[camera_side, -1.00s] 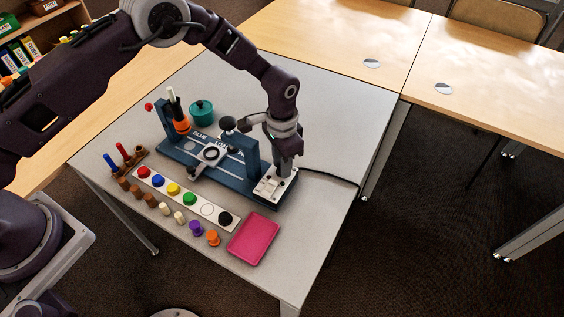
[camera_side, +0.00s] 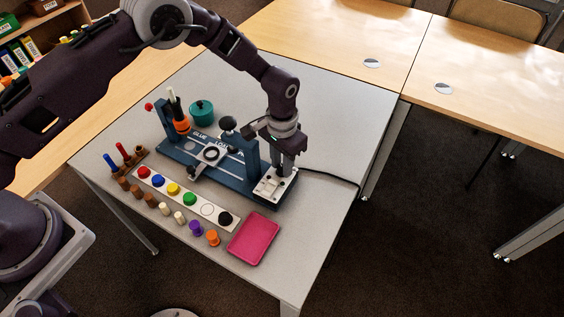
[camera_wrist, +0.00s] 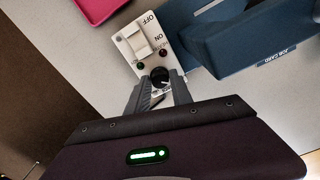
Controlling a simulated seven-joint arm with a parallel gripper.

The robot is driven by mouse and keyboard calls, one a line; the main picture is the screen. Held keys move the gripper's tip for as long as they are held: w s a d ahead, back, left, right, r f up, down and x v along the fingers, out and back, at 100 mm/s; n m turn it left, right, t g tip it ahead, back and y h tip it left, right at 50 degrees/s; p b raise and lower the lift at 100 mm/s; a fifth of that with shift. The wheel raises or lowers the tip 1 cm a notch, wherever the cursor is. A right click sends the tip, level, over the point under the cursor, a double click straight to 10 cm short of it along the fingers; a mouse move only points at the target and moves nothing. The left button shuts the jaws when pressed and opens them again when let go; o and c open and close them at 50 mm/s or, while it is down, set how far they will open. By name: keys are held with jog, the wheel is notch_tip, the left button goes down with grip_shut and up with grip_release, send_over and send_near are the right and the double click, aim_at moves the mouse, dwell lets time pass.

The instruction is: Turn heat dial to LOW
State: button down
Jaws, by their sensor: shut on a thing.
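The heat dial (camera_wrist: 160,75) is a small black knob with a white pointer mark. It sits on a light switch panel (camera_wrist: 139,45) with an ON/OFF rocker switch, shown in the wrist view. My gripper (camera_wrist: 160,88) is shut on the dial, with one finger on each side of it. The pointer setting is too small to read. In the side view the panel (camera_side: 268,188) is at the right end of the blue glue station, and my gripper (camera_side: 281,174) points down at its back part. The dial is hidden there by the fingers.
The blue station (camera_side: 225,172) has an upright post (camera_side: 252,155) close to the left of my gripper. A pink tray (camera_side: 253,239) lies in front. A strip of coloured knobs (camera_side: 190,199) runs along the front left. A black cable (camera_side: 335,178) trails behind.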

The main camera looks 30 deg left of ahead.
jog(key=c, duration=1.4)
grip_release()
jog(key=shift+c, duration=0.2)
notch_tip(320, 180, up, 7)
jog(key=shift+r, duration=0.1)
